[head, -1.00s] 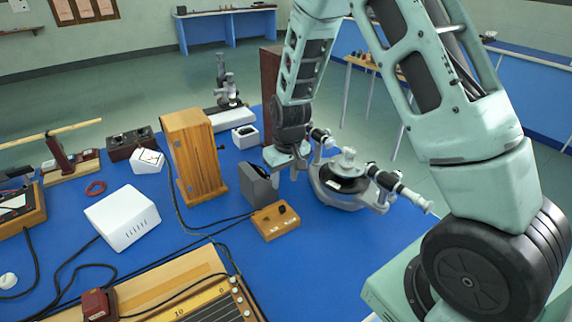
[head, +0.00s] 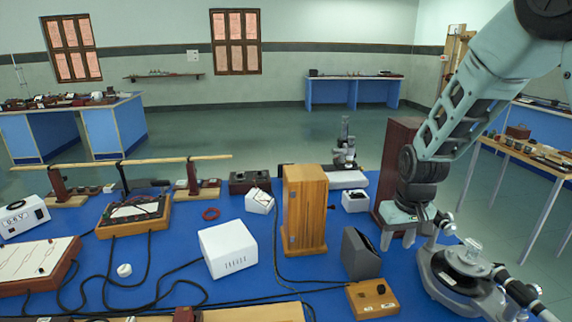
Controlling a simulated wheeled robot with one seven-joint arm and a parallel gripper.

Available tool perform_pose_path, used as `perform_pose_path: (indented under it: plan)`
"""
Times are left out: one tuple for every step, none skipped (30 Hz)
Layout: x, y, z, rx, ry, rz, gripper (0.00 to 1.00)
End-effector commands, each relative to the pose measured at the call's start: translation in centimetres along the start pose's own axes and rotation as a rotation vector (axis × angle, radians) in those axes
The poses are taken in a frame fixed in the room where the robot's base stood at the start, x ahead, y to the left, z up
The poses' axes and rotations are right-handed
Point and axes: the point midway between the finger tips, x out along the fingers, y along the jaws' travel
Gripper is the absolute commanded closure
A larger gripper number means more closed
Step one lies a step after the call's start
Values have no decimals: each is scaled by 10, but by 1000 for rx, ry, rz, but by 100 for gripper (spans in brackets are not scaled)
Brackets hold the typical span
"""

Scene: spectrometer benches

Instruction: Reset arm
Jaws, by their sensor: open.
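My arm comes down from the upper right of the head view. My gripper (head: 398,240) points downward at its end, with two pale fingers apart and nothing seen between them. It is over the right part of the blue bench, just left of the spectrometer (head: 462,270) and in front of a dark brown upright box (head: 392,150). A dark grey box (head: 360,255) stands to its left and nearer. I cannot tell whether the fingers touch anything. The spectrometer's right end runs toward the frame edge.
A tall wooden box (head: 304,210), a white box (head: 228,248) and a small wooden block with knobs (head: 372,299) stand left of the gripper. Black cables cross the blue bench (head: 190,225). A wooden side table (head: 528,154) is at the right, with open floor behind the bench.

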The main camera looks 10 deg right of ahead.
Motion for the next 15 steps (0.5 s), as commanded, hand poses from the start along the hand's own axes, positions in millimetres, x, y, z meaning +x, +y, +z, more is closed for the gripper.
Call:
perform_pose_path:
  plan:
    - [-7,-15,5,-24,0,-14,57]
    - [-12,-26,9,-42,-2,-25,57]
    - [-20,-43,18,-71,-6,-40,57]
    - [-27,-58,25,-98,-8,-54,57]
    - [-34,-73,35,-127,-14,-67,57]
    - [-45,-95,51,-173,-20,-84,57]
    - [-53,-110,64,-209,-26,-96,57]
    - [-61,-125,78,-247,-33,-106,57]
    - [-71,-142,98,-297,-42,-116,57]
    - [-78,-154,114,-336,-49,-122,57]
    - [-84,-164,130,-376,-55,-125,57]
    - [-92,-175,152,-425,-63,-127,57]
    - [-98,-181,168,-461,-69,-126,57]
    - [-102,-186,182,-495,-74,-124,57]
    - [-107,-191,201,-537,-80,-118,57]
